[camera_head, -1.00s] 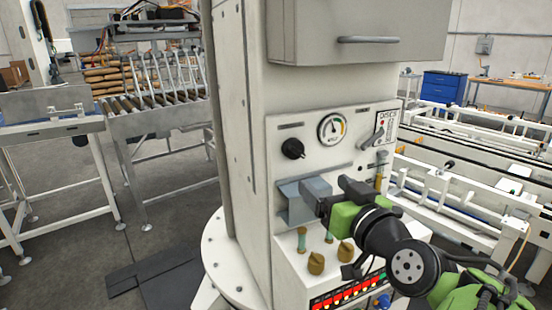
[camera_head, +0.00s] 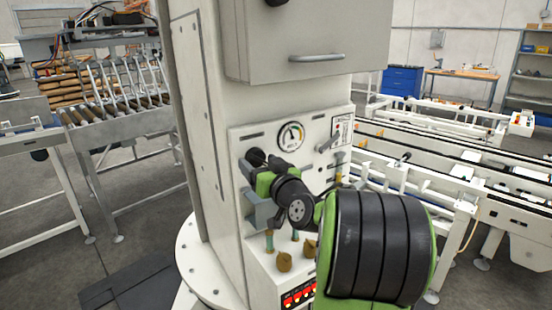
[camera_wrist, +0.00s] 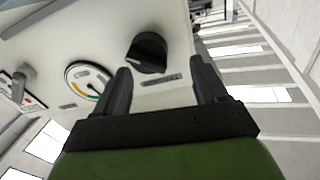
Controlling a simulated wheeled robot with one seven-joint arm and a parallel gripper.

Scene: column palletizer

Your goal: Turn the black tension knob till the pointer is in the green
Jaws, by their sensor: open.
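The black tension knob (camera_head: 256,157) is on the white panel, left of the round gauge (camera_head: 291,136). In the wrist view, the knob (camera_wrist: 147,52) shows a pale mark line and lies between and just beyond the fingertips of my gripper (camera_wrist: 161,66). My gripper (camera_head: 261,166) is open, its dark fingers on either side of the knob; contact cannot be told. The gauge also shows in the wrist view (camera_wrist: 88,78), with a coloured arc on part of its dial. Its pointer is too small to read surely against the green.
Brass knobs (camera_head: 284,261) stand on the ledge below. A lever (camera_head: 328,143) is right of the gauge. A cabinet with a handle (camera_head: 316,58) overhangs the panel.

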